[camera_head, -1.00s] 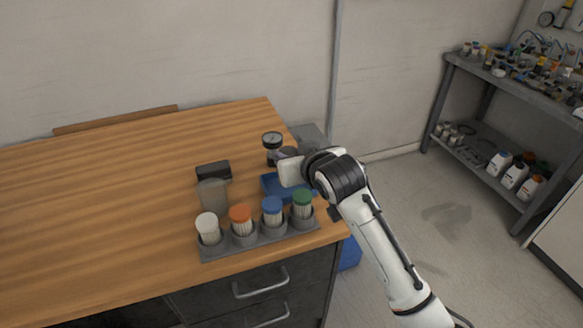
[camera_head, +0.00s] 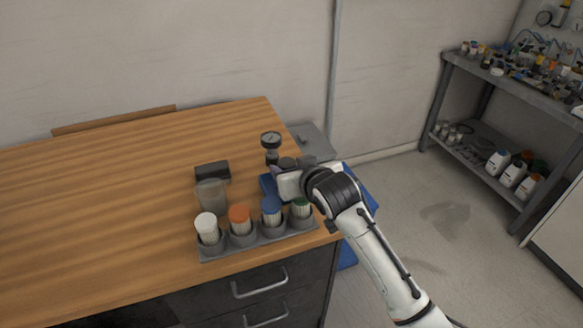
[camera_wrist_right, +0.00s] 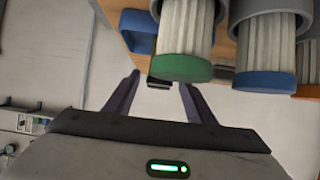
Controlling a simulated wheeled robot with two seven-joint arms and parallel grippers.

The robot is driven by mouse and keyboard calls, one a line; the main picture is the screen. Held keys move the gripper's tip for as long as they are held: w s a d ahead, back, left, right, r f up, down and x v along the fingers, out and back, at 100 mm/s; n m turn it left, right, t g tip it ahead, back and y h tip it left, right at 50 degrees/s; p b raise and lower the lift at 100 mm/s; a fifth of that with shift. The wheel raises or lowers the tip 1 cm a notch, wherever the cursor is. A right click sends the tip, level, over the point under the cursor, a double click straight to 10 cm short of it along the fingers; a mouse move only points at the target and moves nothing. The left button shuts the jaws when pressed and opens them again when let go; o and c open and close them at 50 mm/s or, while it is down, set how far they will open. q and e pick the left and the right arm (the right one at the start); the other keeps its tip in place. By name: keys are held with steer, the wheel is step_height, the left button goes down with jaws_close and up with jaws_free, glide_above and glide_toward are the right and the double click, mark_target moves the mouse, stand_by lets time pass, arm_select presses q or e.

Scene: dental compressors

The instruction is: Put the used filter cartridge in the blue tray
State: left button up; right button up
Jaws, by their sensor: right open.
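A grey rack (camera_head: 258,241) holds upright pleated cartridges with white (camera_head: 206,222), orange (camera_head: 239,215), blue (camera_head: 270,206) and green (camera_head: 301,207) caps. I cannot tell which is used. The blue tray (camera_head: 266,187) lies behind the rack, mostly hidden by my right gripper (camera_head: 284,184). That gripper is above the tray, behind the green and blue caps; its fingertips are hidden there. In the right wrist view the gripper (camera_wrist_right: 159,80) is open and empty, with the green-capped cartridge (camera_wrist_right: 183,68) close by its fingertips, not visibly gripped. My left gripper is not in view.
A translucent cup (camera_head: 212,194) and a dark block (camera_head: 212,171) stand left of the tray. A pressure gauge (camera_head: 271,141) stands behind it. A blue container (camera_head: 347,254) is beside the table's right edge. The table's left is clear.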

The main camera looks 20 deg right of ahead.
steer(key=shift+r, duration=0.2)
steer(key=v, duration=1.2)
steer(key=shift+d+f, duration=0.1)
